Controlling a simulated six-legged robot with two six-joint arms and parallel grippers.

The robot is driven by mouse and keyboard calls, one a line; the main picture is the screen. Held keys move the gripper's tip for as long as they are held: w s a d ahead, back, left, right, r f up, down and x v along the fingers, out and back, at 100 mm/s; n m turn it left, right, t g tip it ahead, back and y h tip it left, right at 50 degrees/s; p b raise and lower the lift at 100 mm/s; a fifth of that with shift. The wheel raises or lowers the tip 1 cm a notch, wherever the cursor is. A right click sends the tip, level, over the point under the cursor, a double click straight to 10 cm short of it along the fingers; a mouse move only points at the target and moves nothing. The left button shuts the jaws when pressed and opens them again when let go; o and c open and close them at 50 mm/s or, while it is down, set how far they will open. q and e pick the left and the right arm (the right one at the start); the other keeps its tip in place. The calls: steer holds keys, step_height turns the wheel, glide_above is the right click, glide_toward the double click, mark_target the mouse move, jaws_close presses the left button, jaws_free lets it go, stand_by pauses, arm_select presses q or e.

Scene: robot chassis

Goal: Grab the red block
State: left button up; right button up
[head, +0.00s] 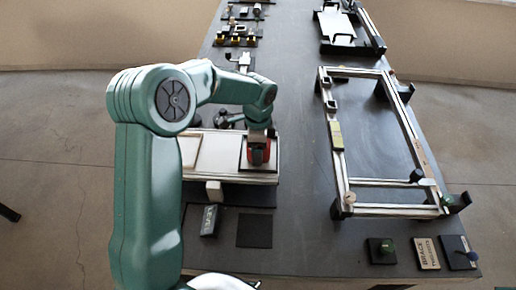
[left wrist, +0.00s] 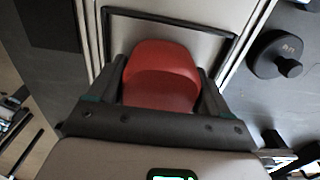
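The red block (head: 260,155) is at the right end of a pale tray (head: 235,176) on the dark table. In the left wrist view the red block (left wrist: 160,78) has a rounded top and sits inside a dark-framed area. My left gripper (head: 259,135) is right over it, with its arm coming in from the left. In the left wrist view, the two dark fingers (left wrist: 161,88) stand on either side of the block, very close to its sides. I cannot tell whether they touch it. The lower part of the block is hidden. My right gripper is not in view.
A metal frame (head: 345,182) lies on the right of the table. A dark block (head: 209,221) and a flat dark square (head: 255,230) lie in front of the tray. Small parts (head: 237,38) stand at the far left. The table's middle strip is clear.

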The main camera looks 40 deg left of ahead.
arm_select(q)
steer(key=shift+w+d, duration=0.1)
steer(key=shift+w, duration=0.15)
steer(key=c, duration=1.1)
jaws_close()
